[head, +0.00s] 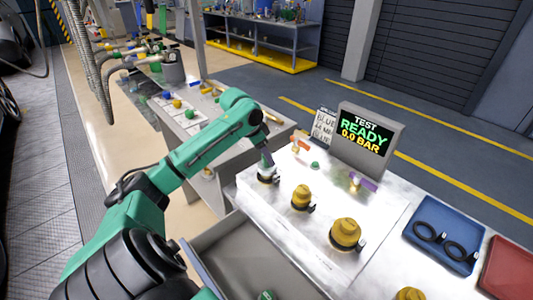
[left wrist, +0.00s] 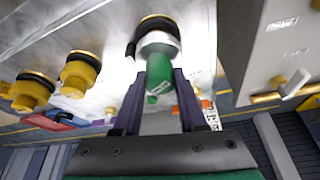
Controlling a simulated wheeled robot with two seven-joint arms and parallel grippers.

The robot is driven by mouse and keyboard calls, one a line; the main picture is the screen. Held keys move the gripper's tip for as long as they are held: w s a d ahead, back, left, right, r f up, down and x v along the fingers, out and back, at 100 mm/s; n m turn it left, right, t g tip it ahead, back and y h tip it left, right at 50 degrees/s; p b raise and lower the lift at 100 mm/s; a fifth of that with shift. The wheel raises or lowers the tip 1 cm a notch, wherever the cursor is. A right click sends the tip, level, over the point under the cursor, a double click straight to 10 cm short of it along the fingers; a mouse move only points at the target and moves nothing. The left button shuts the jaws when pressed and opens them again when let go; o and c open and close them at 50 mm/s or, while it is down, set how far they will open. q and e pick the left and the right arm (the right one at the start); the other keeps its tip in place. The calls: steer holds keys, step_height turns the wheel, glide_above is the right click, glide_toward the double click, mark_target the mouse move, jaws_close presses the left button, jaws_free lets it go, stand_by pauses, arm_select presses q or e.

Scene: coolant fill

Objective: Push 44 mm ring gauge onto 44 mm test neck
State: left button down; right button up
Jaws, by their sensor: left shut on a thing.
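My left gripper (head: 267,165) is at the leftmost neck position on the bright metal bench. In the left wrist view its purple fingers (left wrist: 158,95) are shut on a green piece with a silver round end (left wrist: 158,42), which I take to be the ring gauge. A black ring (left wrist: 155,22) surrounds the silver end at the bench. The test neck under it is hidden, so I cannot tell how far the gauge sits on it. My right gripper is not in view.
Yellow-capped necks (head: 301,197) (head: 346,233) stand along the bench. A display (head: 365,136) reads TEST READY 0.0 BAR. A blue tray (head: 417,200) holds two black rings. A red tray (head: 510,265) is at the right. An open grey drawer (head: 215,245) lies in front.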

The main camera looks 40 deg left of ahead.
arm_select(q)
steer(key=shift+f, duration=0.65)
steer(key=shift+c, duration=1.9)
jaws_free()
steer(key=b+v, duration=0.2)
steer(key=v, duration=1.2)
steer(key=shift+r, duration=0.3)
steer(key=shift+s, duration=0.1)
